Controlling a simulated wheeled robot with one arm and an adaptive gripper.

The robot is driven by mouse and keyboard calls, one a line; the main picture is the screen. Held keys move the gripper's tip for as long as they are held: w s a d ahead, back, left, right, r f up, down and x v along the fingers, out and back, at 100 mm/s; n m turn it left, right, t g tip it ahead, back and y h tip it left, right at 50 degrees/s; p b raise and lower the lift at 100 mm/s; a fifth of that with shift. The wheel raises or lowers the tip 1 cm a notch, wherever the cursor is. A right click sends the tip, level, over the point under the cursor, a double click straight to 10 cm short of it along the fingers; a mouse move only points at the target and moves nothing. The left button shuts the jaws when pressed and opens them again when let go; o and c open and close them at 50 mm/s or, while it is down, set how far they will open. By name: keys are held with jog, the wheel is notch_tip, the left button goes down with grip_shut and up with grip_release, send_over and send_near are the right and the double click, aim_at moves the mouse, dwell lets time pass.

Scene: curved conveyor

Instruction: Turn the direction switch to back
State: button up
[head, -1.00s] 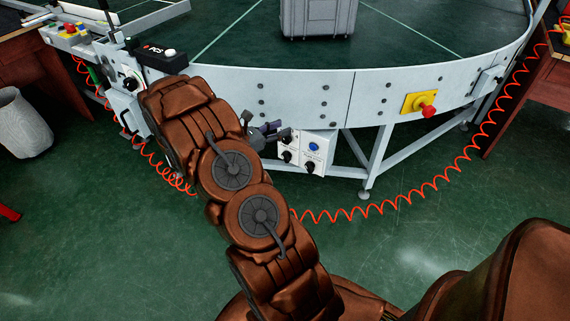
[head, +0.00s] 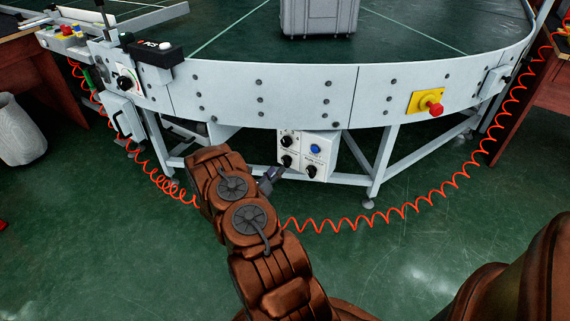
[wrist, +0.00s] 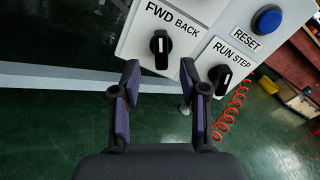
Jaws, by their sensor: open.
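The direction switch (wrist: 160,44) is a black rotary knob under the label FWD BACK in the wrist view. Its white mark points up. It sits on the white control box (head: 318,148) hung below the conveyor's rim. My gripper (wrist: 157,72) is open and empty, its two dark purple-lined fingers pointing at the box. In the wrist view the direction switch lies between and just beyond the fingertips. I cannot tell whether they touch it. In the head view only part of my gripper (head: 268,180) shows beside the box, with my arm hiding the rest.
The RUN STEP knob (wrist: 220,78) is close to the right finger, with the blue RESET button (wrist: 268,19) above it. A yellow plate with a red button (head: 435,109) is on the rim. A coiled orange cable (head: 400,217) hangs in front of the legs.

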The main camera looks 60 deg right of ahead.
aim_at(284, 162)
jog(key=shift+w+d+b, duration=0.1)
jog(key=shift+d+b, duration=0.6)
jog(key=shift+d, duration=2.7)
jog(key=shift+r, duration=0.1)
grip_shut()
